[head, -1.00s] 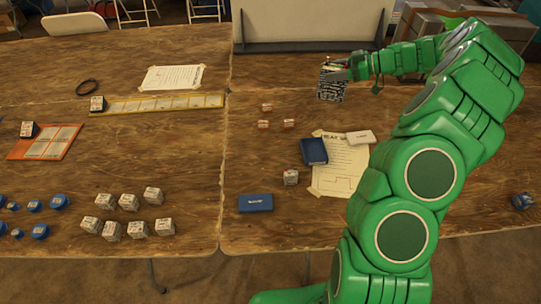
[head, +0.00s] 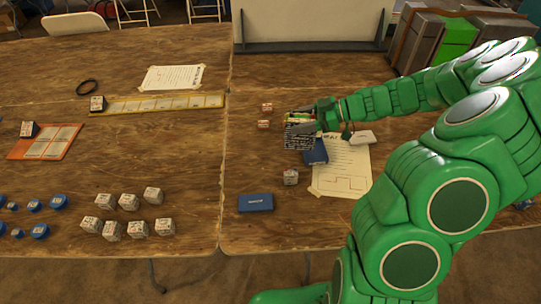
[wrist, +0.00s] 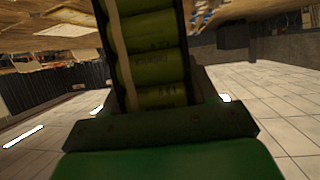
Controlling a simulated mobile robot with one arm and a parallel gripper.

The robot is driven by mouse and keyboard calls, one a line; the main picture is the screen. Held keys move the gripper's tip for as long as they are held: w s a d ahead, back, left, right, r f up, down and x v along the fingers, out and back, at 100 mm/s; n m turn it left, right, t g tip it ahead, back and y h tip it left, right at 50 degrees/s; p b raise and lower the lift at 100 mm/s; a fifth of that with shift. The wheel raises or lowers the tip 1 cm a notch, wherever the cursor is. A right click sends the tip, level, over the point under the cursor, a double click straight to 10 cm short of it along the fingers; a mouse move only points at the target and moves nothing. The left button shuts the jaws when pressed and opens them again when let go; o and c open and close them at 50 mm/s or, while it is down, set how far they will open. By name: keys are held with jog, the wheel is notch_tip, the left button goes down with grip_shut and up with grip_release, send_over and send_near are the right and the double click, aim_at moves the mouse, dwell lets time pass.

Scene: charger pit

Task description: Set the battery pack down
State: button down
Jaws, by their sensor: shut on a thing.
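My gripper (head: 316,120) is shut on the battery pack (head: 299,138), a dark block with white patterning on its side and some green and red on top. In the head view the pack is over the right table, overlapping the far end of a dark blue box (head: 315,156). I cannot tell whether its underside touches anything. In the wrist view the pack (wrist: 152,58) shows a row of green cells in a dark frame between the jaws.
A taped paper sheet (head: 335,182) lies right of the pack, with a white box (head: 361,137) at its top. Small orange-and-white blocks (head: 267,107) are to the left. Bare wood shows left of the pack.

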jog(key=s+a+n+g, duration=0.1)
jog(key=s+a+g, duration=0.1)
jog(key=s+a, duration=0.45)
jog(key=w+a+f, duration=0.2)
jog(key=w+f, duration=0.7)
jog(key=w, duration=0.4)
dwell(0.4)
jog(key=shift+f, duration=0.2)
jog(key=shift+w+f, duration=0.2)
jog(key=shift+f, duration=1.55)
jog(key=shift+f, duration=0.1)
jog(key=shift+c, duration=1.6)
grip_release()
